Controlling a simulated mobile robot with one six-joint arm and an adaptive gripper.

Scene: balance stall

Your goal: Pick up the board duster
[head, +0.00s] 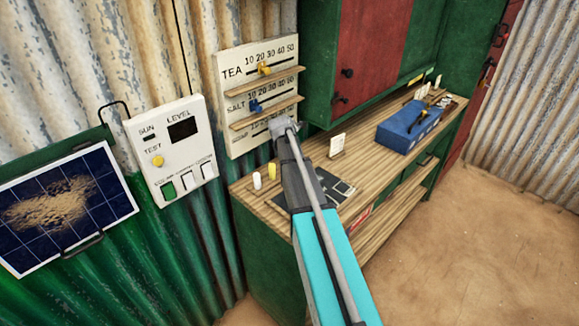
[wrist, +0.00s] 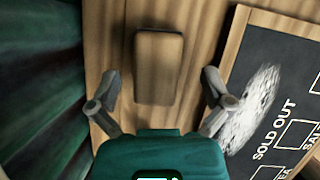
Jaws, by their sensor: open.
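The board duster (wrist: 158,67) looks like a brown block with rounded corners. It lies on the wooden counter in the wrist view, with its long side running up the picture. My gripper (wrist: 161,82) is open, with one finger to the left and one to the right of the duster's lower part. Gaps show on both sides, and neither finger touches it. The height of the fingers above the counter is hard to tell.
A blackboard (wrist: 300,75) reading "SOLD OUT", with a white smear, lies right of the duster. A small white object (head: 257,180) and a yellow one (head: 272,171) stand on the counter (head: 375,170). A blue box (head: 410,127) stands farther right. Corrugated wall lies left.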

